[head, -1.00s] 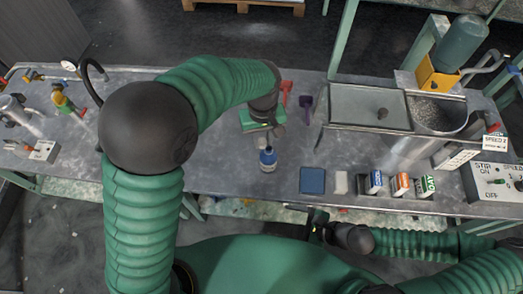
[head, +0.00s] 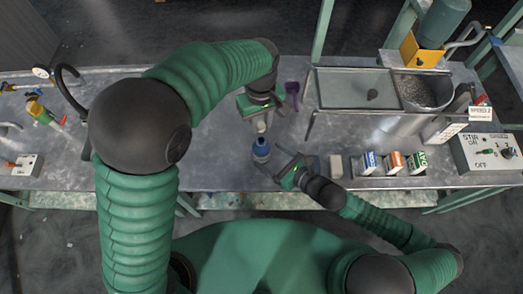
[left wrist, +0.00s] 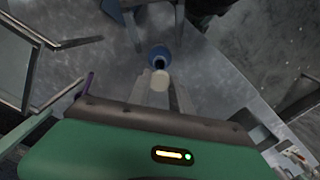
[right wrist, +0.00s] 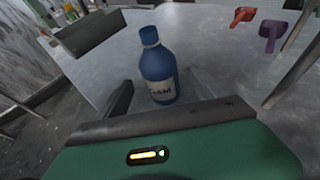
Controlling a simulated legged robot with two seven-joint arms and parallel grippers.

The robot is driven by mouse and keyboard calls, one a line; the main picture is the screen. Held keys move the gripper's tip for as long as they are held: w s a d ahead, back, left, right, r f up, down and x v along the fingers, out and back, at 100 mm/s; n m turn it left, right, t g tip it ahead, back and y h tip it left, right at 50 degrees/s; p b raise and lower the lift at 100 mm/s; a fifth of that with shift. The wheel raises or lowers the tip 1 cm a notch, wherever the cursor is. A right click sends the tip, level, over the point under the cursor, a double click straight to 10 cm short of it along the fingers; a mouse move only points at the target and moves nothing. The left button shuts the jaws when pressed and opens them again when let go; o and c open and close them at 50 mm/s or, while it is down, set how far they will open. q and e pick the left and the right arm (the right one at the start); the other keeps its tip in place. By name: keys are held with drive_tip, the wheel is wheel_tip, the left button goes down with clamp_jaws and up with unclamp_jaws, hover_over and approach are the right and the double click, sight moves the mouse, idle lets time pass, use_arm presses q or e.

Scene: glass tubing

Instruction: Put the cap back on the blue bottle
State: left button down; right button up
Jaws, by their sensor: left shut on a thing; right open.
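The blue bottle (head: 261,151) stands upright on the bench, with a white label that shows in the right wrist view (right wrist: 160,62). Its open, dark mouth shows in the left wrist view (left wrist: 159,64). My left gripper (head: 262,121) is shut on the pale round cap (left wrist: 159,79), which also shows small in the head view (head: 261,128). The cap is just beyond the bottle in the head view, apart from it. My right gripper (head: 278,165) is open, low at the bottle, with its fingers on either side of it; contact cannot be told.
A purple tool (head: 291,91) and a red tool (right wrist: 243,15) lie behind the bottle. A grey block (head: 336,166) and several small boxes (head: 394,162) stand to the right.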

sight(256, 147)
drive_tip(key=x, duration=0.6)
drive_tip(key=shift+w+a+f, duration=0.1)
drive_tip(key=shift+w+a, duration=0.05)
drive_tip(key=shift+a, duration=0.05)
drive_tip(key=shift+w+a+f, duration=0.25)
drive_tip(key=shift+w+f, duration=0.05)
drive_tip(key=shift+w, duration=0.2)
drive_tip(key=shift+a, duration=0.15)
drive_tip(key=shift+a, duration=0.1)
drive_tip(key=shift+c, duration=0.5)
clamp_jaws()
